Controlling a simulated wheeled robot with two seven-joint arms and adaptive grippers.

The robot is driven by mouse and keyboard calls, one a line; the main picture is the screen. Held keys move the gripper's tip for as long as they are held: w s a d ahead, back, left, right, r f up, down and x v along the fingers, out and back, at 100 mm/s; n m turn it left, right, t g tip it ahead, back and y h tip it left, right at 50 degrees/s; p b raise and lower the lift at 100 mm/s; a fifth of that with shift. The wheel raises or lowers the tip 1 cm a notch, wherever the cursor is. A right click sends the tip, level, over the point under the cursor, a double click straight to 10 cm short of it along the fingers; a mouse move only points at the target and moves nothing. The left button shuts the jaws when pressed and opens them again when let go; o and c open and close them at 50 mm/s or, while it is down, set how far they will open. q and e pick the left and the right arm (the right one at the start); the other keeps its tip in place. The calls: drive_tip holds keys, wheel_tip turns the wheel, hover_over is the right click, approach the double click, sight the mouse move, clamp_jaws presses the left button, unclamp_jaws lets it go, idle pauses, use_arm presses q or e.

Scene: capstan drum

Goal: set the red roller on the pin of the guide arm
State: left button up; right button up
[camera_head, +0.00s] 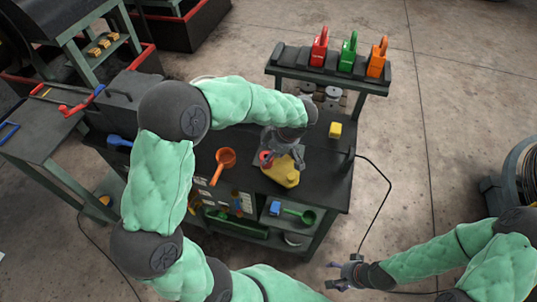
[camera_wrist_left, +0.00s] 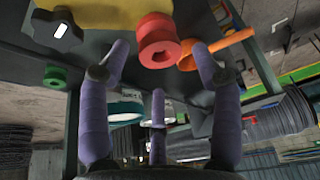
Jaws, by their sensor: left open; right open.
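The red roller (camera_wrist_left: 158,42), a flanged spool with a centre hole, shows beyond my left fingertips in the left wrist view, roughly centred between the two upper fingers. In the head view the roller (camera_head: 265,158) is partly hidden beside my left gripper (camera_head: 284,148). My left gripper (camera_wrist_left: 160,55) is open over the workbench and apart from the roller. A yellow piece (camera_head: 284,172) lies close by; I cannot tell whether it is the guide arm. I cannot make out the pin. My right gripper (camera_head: 346,275) is open and empty, low at the right, away from the bench.
An orange ladle-like thing (camera_head: 225,160) is left of the roller; it also shows in the wrist view (camera_wrist_left: 215,48). A yellow block (camera_head: 335,130) is at the bench's right. A raised shelf (camera_head: 330,78) holds red, green and orange items. A black cable runs down to the floor.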

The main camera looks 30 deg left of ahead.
use_arm(q)
drive_tip(key=v, duration=0.8)
drive_tip(key=shift+d+r, duration=0.15)
drive_tip(key=shift+r, duration=0.25)
idle(0.5)
